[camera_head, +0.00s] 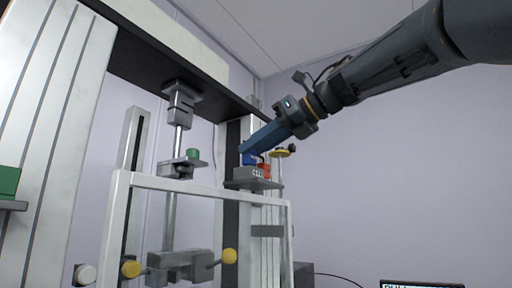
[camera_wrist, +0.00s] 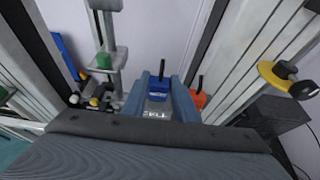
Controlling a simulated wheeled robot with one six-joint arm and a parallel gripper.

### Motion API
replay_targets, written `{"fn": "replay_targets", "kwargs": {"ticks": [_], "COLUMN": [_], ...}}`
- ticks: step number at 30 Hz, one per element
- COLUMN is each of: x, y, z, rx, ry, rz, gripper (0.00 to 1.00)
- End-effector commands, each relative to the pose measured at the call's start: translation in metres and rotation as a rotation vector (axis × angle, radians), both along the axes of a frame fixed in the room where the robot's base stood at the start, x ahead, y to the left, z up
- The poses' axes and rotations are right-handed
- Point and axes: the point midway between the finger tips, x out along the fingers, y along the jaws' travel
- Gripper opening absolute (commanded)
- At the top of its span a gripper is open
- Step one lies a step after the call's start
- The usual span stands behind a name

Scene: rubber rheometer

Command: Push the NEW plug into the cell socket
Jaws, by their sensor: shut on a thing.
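My gripper (camera_head: 246,150) reaches in from the upper right and is at the grey cell block (camera_head: 253,184), marked CELL. In the wrist view my gripper (camera_wrist: 159,92) has its two blue fingers on either side of a blue plug (camera_wrist: 158,88) with a black stem, shut on it. The blue plug (camera_head: 249,159) is just above or at the cell block in the head view; its lettering is too small to read. The cell block's label face (camera_wrist: 157,114) shows below the plug. The socket opening is hidden, so I cannot tell how deep the plug sits.
An orange-red plug (camera_wrist: 198,98) with a black stem stands close to the right finger. A yellow disc with a black knob (camera_wrist: 280,78) is farther right. A green piece (camera_head: 193,154) sits on the test frame's clamp. A white guard frame (camera_head: 205,189) stands in front.

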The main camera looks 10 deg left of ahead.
Motion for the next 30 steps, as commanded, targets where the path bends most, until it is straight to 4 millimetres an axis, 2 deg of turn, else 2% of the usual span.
{"fn": "replay_targets", "kwargs": {"ticks": [5,6,9,10,20,30], "x": [0.000,0.000,0.000,0.000,0.000,0.000], "y": [0.000,0.000,0.000,0.000,0.000,0.000], "z": [-0.007,-0.007,-0.006,-0.006,-0.003,0.025], "rx": [0.000,0.000,0.000,0.000,0.000,-0.001], "ry": [0.000,0.000,0.000,0.000,0.000,0.001], "rz": [0.000,0.000,0.000,0.000,0.000,0.000], "gripper": [0.04,0.29,0.46,0.48,0.48,0.48]}}
